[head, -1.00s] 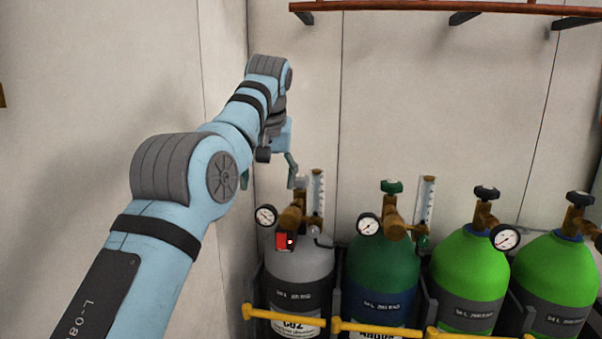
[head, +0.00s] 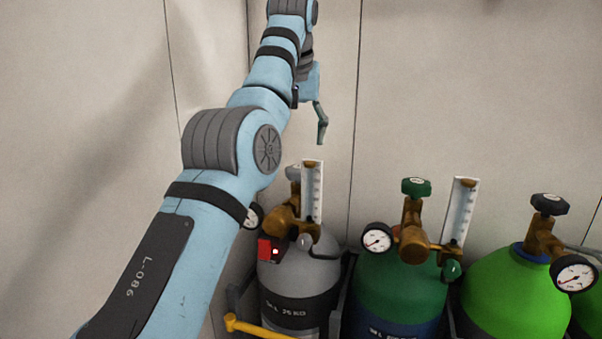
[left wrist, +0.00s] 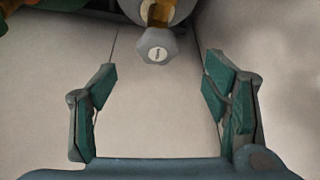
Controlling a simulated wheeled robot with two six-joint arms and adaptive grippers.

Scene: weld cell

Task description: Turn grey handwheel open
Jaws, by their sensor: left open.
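The grey handwheel (head: 292,172) tops the brass valve of the grey cylinder (head: 300,262), partly hidden behind the regulator. In the left wrist view the grey handwheel (left wrist: 157,47) is a lobed knob with a pale round label, ahead of the finger gap. My left gripper (head: 319,125) is above the handwheel, apart from it; one finger shows clearly. In the left wrist view the left gripper (left wrist: 160,82) has its teal-padded fingers wide apart, with nothing between them. The right gripper is not in view.
A dark green cylinder (head: 400,283) with a green handwheel (head: 416,187) stands to the right, then a bright green cylinder (head: 512,294). Gauges and upright flow tubes (head: 312,190) stick out near the valves. A yellow bar (head: 258,328) crosses in front. The wall above is clear.

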